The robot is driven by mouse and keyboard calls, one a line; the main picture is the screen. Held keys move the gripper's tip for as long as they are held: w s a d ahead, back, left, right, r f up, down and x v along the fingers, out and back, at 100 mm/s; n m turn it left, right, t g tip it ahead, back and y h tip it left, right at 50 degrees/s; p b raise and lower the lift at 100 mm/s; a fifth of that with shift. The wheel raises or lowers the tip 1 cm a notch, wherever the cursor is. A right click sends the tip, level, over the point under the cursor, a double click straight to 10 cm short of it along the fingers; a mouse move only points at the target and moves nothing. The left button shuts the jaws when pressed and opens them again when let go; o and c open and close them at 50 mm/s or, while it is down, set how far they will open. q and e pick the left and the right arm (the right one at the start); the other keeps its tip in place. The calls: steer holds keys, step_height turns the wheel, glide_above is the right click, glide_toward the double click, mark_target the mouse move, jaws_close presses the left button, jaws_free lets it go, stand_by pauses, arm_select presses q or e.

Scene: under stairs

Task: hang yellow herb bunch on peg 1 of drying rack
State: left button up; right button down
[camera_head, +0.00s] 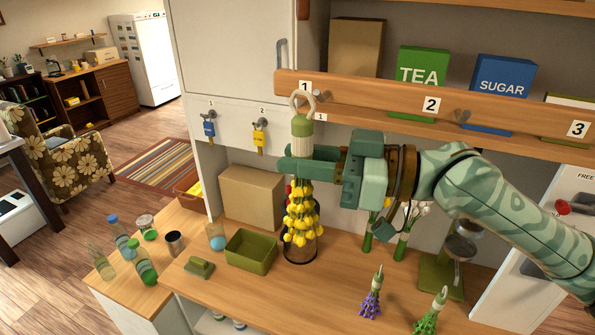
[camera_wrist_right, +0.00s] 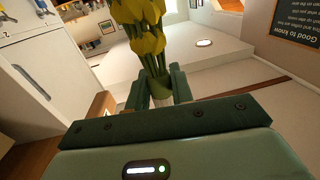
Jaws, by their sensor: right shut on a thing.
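The yellow herb bunch (camera_head: 301,215) hangs flowers down, with a pale wrapped stem, a green cap and a loop (camera_head: 303,103) at its top. My right gripper (camera_head: 300,162) is shut on it, below the rack. In the right wrist view, the yellow flowers (camera_wrist_right: 146,45) rise from between my right gripper's fingers (camera_wrist_right: 160,88). The wooden drying rack (camera_head: 365,103) carries the labels 1, 2 and 3. The loop is just below label 1 and overlaps the rail in the picture. I cannot tell whether it is around peg 1. My left gripper is not in view.
A purple bunch (camera_head: 371,297) and a green bunch (camera_head: 430,315) lie on the counter (camera_head: 310,295). A glass jar (camera_head: 300,252) stands below the yellow flowers. An olive box (camera_head: 250,250) and a cardboard box (camera_head: 251,195) are to the left. TEA (camera_head: 422,72) and SUGAR (camera_head: 502,80) boxes stand behind the rail.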

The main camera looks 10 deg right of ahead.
steer(key=w+d+f+b, duration=0.2)
steer(key=w+d+b, duration=0.2)
steer(key=w+b, duration=0.1)
steer(key=shift+w, duration=0.45)
stand_by(0.4)
stand_by(0.3)
steer(key=c, duration=0.6)
jaws_free()
steer(key=shift+o, duration=0.2)
